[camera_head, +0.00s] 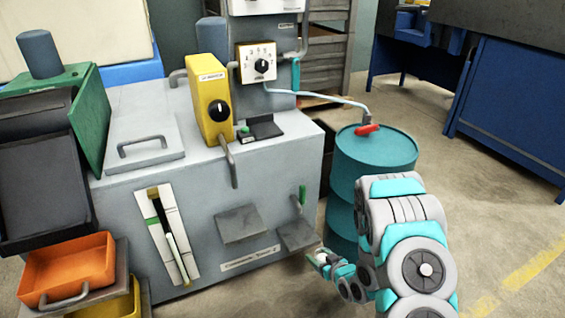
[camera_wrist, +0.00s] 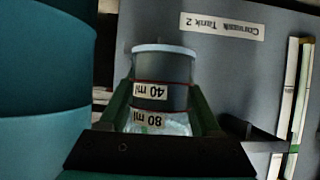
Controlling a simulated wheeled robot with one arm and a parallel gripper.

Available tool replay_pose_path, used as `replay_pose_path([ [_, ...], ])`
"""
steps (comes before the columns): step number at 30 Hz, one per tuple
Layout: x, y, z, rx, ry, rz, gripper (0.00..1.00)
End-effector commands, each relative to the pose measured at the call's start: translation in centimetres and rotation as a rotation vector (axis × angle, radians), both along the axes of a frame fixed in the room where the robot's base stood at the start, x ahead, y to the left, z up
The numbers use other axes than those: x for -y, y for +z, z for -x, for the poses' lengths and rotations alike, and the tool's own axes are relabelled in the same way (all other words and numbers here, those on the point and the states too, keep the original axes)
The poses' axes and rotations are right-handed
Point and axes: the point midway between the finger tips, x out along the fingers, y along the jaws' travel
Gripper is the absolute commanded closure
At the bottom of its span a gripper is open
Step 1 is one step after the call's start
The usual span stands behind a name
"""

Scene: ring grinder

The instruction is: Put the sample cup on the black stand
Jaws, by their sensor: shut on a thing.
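The sample cup (camera_wrist: 162,72) is in the wrist view, a clear cup with a pale rim and labels reading 40 ml and 80 ml, upside down in the picture. My gripper (camera_wrist: 161,98) is shut on it, one dark green finger on each side. In the head view my gripper (camera_head: 322,260) is low at the front right of the grey machine, beside a small shelf; the cup is too small there to make out clearly. A black stand-like plate (camera_head: 266,128) lies on the machine top beside a green-knobbed box; I cannot tell if it is the stand named.
A teal drum (camera_head: 375,152) stands right of the machine, close to my arm; a teal surface fills the wrist view's left. Grey shelves (camera_head: 240,224) and (camera_head: 298,236) jut from the machine front. A yellow dial box (camera_head: 210,98) stands on top.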

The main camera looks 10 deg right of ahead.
Motion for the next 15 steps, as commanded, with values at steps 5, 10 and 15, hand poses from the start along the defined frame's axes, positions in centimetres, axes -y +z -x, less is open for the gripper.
replay_pose_path([
  [5,0.0,0.7,-0.7,0.002,-0.001,0.002,1.0],
  [10,-0.3,3.9,-3.2,0.011,-0.017,0.004,1.0],
  [15,-0.8,8.2,-5.7,0.01,-0.063,0.003,1.0],
])
